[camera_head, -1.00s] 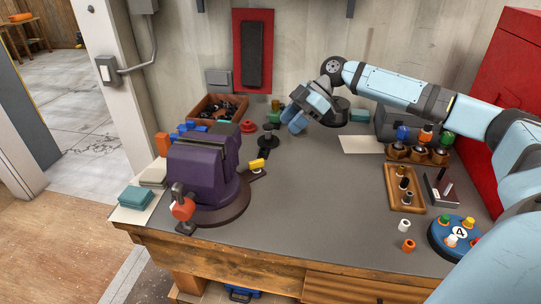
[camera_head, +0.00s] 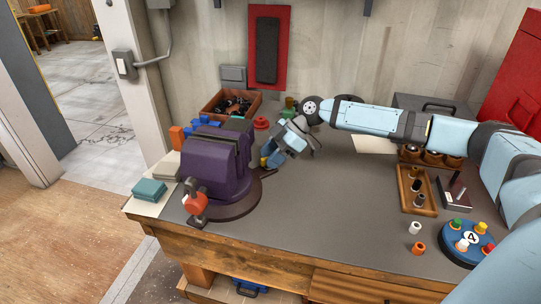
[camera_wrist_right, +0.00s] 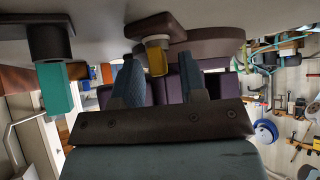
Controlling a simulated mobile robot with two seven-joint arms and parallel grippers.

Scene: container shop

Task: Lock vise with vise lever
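The purple vise (camera_head: 212,168) stands on its round dark base at the left of the workbench. An orange-red handle (camera_head: 195,205) shows at its front. A small yellow lever tip (camera_head: 264,161) sits at the vise's right side, mostly hidden by my right gripper in the head view. In the right wrist view, this yellow piece (camera_wrist_right: 156,60) with a whitish collar joins a dark brown arm by the vise. My right gripper (camera_head: 274,160) is beside the vise. Its two blue fingers (camera_wrist_right: 161,80) are apart, with the yellow piece just beyond and between them. My left gripper is out of view.
Behind the vise is a wooden bin (camera_head: 232,103) of dark parts. A dark post with a teal block (camera_wrist_right: 60,90) is close to my right gripper. A peg tray (camera_head: 416,190) and round puzzle (camera_head: 468,243) lie at right. The bench's front middle is clear.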

